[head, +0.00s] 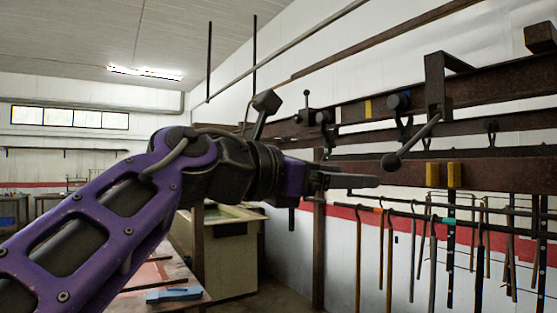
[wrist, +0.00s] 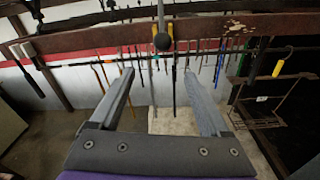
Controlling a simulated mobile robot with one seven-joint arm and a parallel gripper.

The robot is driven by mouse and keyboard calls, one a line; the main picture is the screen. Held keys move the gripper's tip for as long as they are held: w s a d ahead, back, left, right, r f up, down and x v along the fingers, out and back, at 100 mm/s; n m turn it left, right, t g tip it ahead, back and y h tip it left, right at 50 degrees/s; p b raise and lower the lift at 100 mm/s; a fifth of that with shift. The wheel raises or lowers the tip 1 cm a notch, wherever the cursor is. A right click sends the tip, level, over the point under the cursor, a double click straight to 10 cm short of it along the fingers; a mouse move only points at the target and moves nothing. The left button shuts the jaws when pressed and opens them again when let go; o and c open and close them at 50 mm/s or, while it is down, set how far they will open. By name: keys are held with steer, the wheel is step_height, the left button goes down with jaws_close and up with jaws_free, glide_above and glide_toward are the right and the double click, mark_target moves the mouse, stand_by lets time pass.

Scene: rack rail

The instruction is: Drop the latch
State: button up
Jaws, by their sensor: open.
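The likely latch is a dark lever with a round ball knob (head: 391,160), hanging at a slant from a bracket on the rusty rail. In the wrist view the knob (wrist: 162,42) is at top centre, beyond and between my fingertips. My gripper (head: 375,181) is open and empty, just left of and slightly below the knob in the head view. Both fingers are apart in the wrist view (wrist: 159,74), and neither visibly touches the lever. The lever's catch cannot be made out.
Two yellow blocks (head: 443,175) sit on the lower rusty beam (head: 505,174), right of the knob. Several hooked rods (head: 412,255) hang from a thin bar below. A small upright knobbed lever (head: 307,98) stands on the rail further left. A greenish bin (head: 225,255) stands behind my arm.

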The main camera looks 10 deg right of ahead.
mark_target(385, 163)
steer(key=shift+n+h, duration=0.4)
steer(key=shift+n, duration=0.5)
steer(key=x, duration=0.3)
steer(key=r+x, duration=0.1)
steer(key=x, duration=0.7)
steer(key=shift+s+r, duration=0.25)
steer(key=shift+r, duration=0.1)
steer(key=shift+c, duration=0.2)
steer(key=c, duration=1.1)
steer(key=shift+o, duration=0.2)
steer(key=shift+b, duration=0.3)
